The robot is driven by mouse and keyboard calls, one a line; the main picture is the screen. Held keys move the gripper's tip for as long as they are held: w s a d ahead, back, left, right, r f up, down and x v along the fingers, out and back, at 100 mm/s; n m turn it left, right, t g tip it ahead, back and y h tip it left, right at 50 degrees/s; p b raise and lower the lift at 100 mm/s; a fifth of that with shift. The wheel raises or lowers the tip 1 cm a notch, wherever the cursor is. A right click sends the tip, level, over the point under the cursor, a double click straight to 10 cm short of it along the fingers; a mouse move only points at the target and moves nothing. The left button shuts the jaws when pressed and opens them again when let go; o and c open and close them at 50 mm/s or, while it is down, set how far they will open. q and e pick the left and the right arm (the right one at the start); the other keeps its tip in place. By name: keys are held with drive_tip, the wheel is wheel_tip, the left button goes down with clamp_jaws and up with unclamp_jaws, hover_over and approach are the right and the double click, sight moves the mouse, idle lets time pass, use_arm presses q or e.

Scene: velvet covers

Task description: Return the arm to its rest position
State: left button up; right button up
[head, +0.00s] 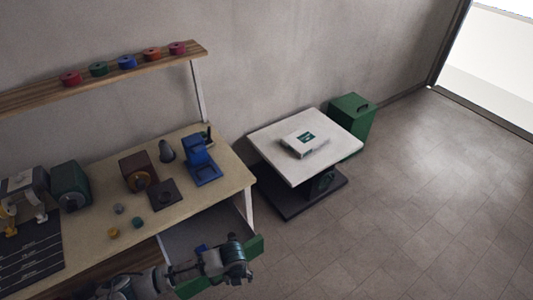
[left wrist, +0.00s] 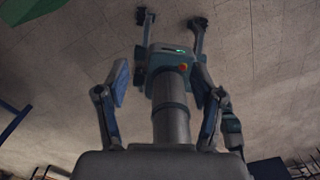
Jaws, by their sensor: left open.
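My left arm comes in from the lower left of the head view, low in front of the bench. My left gripper (head: 240,265) is at its end, open, over or beside the open drawer (head: 203,237) with its green front (head: 255,246). I see nothing held in it, though the fingers are small and dark here. In the left wrist view, grey and blue parts of my own body fill the middle, with tiled floor behind them. My right gripper is not in view.
The bench (head: 105,243) bears a blue stand (head: 203,168), a dark red machine (head: 138,172), a green machine (head: 70,185) and small pieces. A shelf (head: 150,60) with several coloured rolls is above. A white-topped table (head: 335,150) and a green bin (head: 352,115) stand right. Floor at right is clear.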

use_arm(q)
drive_tip(key=w+d+f+n+t+h+b, duration=0.1)
drive_tip(key=w+f+n+t+h+b, duration=0.2)
drive_tip(key=f+n, duration=0.8)
drive_tip(key=s+a+f+n+b, duration=0.2)
drive_tip(key=f+n, duration=0.3)
drive_tip(key=f, duration=0.4)
drive_tip(key=s+a+f+n+b, duration=0.2)
drive_tip(key=f+n, duration=0.3)
drive_tip(key=f, duration=0.5)
drive_tip(key=s+a+f+n+y+b, duration=0.1)
drive_tip(key=s+a+f+n, duration=0.2)
drive_tip(key=s+f, duration=0.3)
drive_tip(key=s+a+f+n+g+y+b, duration=0.1)
drive_tip(key=s+a+f+n, duration=0.3)
drive_tip(key=s, duration=0.7)
drive_tip(key=s+a+f+n+g+b, duration=0.1)
drive_tip(key=s+a+f+n, duration=0.2)
drive_tip(key=s+f, duration=0.4)
drive_tip(key=shift+s+a+f+n+y, duration=0.2)
drive_tip(key=shift+s+f+n+y, duration=0.35)
drive_tip(key=shift+s, duration=0.75)
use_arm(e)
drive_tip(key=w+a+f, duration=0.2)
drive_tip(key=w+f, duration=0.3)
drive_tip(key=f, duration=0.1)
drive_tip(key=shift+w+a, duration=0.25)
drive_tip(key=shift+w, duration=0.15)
